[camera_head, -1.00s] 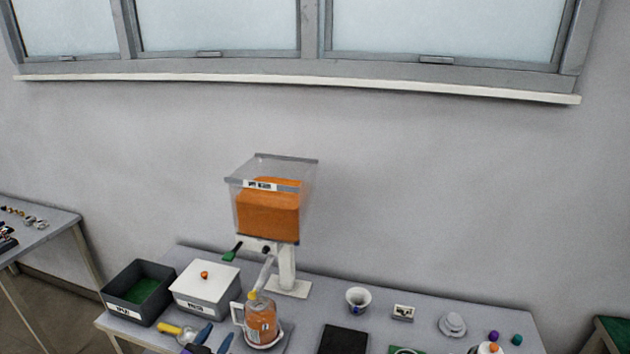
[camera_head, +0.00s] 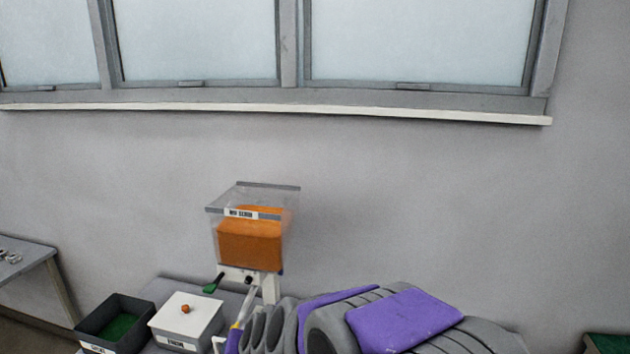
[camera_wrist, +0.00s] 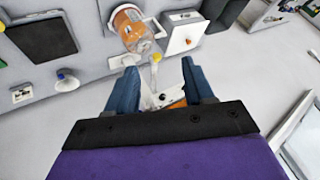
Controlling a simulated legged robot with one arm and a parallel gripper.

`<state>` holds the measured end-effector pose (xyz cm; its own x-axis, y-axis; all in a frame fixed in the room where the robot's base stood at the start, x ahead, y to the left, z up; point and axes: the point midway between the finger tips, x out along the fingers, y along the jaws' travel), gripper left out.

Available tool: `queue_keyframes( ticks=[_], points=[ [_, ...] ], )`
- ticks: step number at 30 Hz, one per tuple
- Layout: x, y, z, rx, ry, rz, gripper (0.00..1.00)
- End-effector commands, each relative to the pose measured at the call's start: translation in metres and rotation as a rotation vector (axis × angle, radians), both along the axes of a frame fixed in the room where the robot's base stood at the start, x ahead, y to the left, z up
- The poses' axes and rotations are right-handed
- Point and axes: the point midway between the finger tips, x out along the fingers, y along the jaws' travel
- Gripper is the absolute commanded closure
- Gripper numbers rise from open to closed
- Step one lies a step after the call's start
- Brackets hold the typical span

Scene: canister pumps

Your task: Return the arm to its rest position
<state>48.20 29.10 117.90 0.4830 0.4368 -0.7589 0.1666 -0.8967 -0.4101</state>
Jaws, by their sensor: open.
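My arm (camera_head: 405,318), purple and grey, lies across the lower right of the head view. My gripper (camera_wrist: 159,66) shows in the wrist view as two blue fingers, spread apart with nothing held between them. Past the fingertips stands the clear jar with orange contents (camera_wrist: 131,30). Part of the dispenser, with its orange contents (camera_wrist: 177,104), shows between the fingers. The dispenser's clear hopper (camera_head: 248,240) stands to the left of my arm in the head view. My arm hides most of the table's right side there.
A white-lidded box (camera_head: 187,316) and a dark bin (camera_head: 88,325) with a green bottom stand at the left. A black flat pad (camera_wrist: 42,38) and a small cup (camera_wrist: 67,82) show in the wrist view. A wall with a window sill (camera_head: 300,111) is behind.

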Motion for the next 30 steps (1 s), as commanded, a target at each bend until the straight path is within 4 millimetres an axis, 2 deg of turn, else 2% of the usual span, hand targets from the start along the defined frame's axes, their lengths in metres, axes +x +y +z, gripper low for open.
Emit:
queue_keyframes(
  ticks=[1, 8, 15, 18, 21, 24, 30],
  points=[
    [-0.012, -0.021, 0.007, -0.019, 0.024, 0.012, 0.47],
    [-0.094, -0.114, 0.009, -0.16, 0.211, 0.073, 0.47],
    [-0.201, -0.215, 0.006, -0.333, 0.446, 0.057, 0.47],
    [-0.245, -0.248, 0.005, -0.391, 0.545, 0.033, 0.47],
    [-0.279, -0.271, 0.005, -0.432, 0.621, 0.008, 0.47],
    [-0.301, -0.284, 0.006, -0.458, 0.674, -0.009, 0.47],
    [-0.312, -0.29, 0.007, -0.471, 0.698, -0.018, 0.47]
  ],
)
